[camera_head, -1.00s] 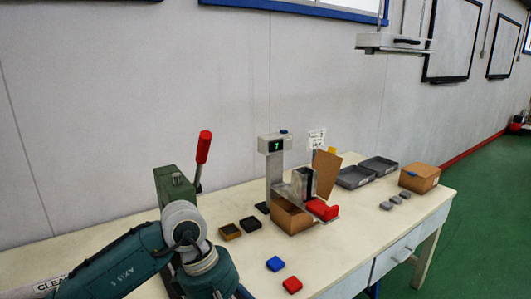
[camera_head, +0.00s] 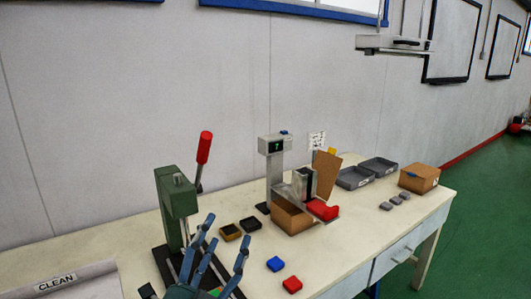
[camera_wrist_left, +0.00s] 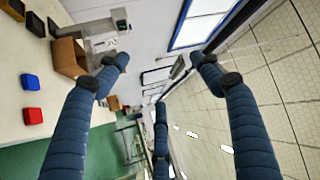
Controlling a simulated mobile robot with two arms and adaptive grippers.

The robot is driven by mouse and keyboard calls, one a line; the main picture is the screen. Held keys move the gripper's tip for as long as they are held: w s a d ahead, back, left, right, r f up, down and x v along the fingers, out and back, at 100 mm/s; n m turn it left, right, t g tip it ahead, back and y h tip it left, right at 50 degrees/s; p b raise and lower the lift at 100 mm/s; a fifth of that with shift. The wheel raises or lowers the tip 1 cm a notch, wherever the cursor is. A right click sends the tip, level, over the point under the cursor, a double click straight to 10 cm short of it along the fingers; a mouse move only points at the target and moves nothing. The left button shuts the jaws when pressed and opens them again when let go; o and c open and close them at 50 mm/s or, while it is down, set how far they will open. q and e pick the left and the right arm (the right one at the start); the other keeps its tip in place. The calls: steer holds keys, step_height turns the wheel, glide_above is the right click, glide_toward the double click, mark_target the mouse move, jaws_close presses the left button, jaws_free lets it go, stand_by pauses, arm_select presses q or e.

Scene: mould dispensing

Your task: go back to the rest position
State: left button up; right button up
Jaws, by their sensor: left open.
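My left gripper (camera_head: 228,238) is at the bottom of the head view, low in front of the green lever press. Its blue fingers are spread, point upward and hold nothing. In the left wrist view the gripper (camera_wrist_left: 160,72) is also open and empty, its fingers framing the wall, windows and ceiling. My right gripper is in neither view.
The green press (camera_head: 176,200) with a red-handled lever stands near my left gripper. A dispenser with a display (camera_head: 275,147), a cardboard box (camera_head: 291,217), small moulds (camera_head: 230,232), a blue block (camera_head: 275,264) and a red block (camera_head: 292,285) are on the table (camera_head: 345,238).

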arm_select(q)
steer(key=s+a+f+n+g+y, duration=0.2)
steer(key=s+a+f+n+g, duration=0.1)
steer(key=f, duration=0.5)
steer(key=s+a+f+n+g+y, duration=0.2)
steer(key=s+a+f+n, duration=0.15)
steer(key=f, duration=0.35)
steer(key=s+a+f+n+g+y, duration=0.2)
steer(key=a+f+n+g, duration=0.15)
steer(key=f, duration=0.45)
steer(key=s+a+f+n+g, duration=0.15)
steer(key=s+f+g, duration=0.35)
steer(key=s, duration=0.5)
steer(key=s+f+n+g, duration=0.3)
steer(key=s+f, duration=0.4)
steer(key=s, duration=0.4)
step_height(320, 180, down, 27)
steer(key=s+g, duration=0.2)
steer(key=s+a+f, duration=0.2)
steer(key=s+f, duration=1.4)
steer(key=s, duration=0.1)
steer(key=shift+a+g+h, duration=0.3)
steer(key=shift+a+g, duration=0.1)
steer(key=shift+g, duration=0.05)
steer(key=shift+m, duration=0.25)
